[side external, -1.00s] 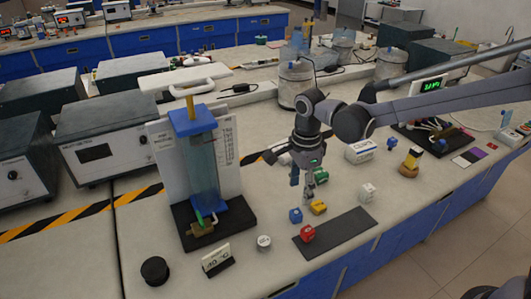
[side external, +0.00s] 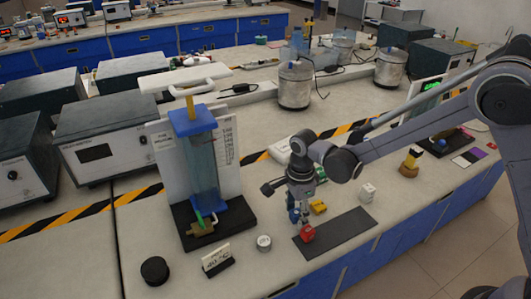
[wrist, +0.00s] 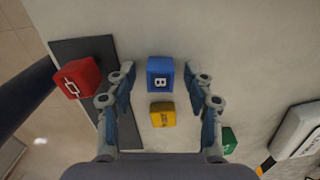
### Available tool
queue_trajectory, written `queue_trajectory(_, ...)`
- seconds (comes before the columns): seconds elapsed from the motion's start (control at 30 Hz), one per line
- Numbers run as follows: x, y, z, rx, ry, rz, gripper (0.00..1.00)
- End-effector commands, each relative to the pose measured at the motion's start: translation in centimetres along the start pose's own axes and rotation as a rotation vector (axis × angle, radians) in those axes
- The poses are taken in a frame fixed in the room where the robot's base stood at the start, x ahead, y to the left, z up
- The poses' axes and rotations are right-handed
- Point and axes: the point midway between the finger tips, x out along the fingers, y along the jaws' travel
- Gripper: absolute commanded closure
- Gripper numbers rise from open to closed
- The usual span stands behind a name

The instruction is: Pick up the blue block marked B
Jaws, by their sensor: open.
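My gripper (wrist: 159,80) is open, with one finger on each side of the block in that view and gaps on both sides. In the side view my gripper (side external: 300,212) points down over the block's place and largely hides it. I cannot tell exactly how high the fingertips are above the bench.
A yellow block (wrist: 163,114) lies close to the blue one. A red block (wrist: 78,77) sits on a dark mat (side external: 350,227). The water column apparatus (side external: 202,165) stands left of my gripper.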

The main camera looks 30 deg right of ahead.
Motion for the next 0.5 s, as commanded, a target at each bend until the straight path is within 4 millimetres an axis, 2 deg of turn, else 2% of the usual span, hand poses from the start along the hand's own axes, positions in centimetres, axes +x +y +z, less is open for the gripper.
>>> queue_trajectory(0.1, -0.02, 0.00, -0.01, 0.000, 0.000, 0.000, 0.50)
queue_trajectory(0.27, -0.04, 0.00, -0.01, 0.000, 0.000, 0.000, 0.96)
queue_trajectory(0.5, -0.06, 0.00, -0.01, 0.000, 0.000, 0.000, 0.96)
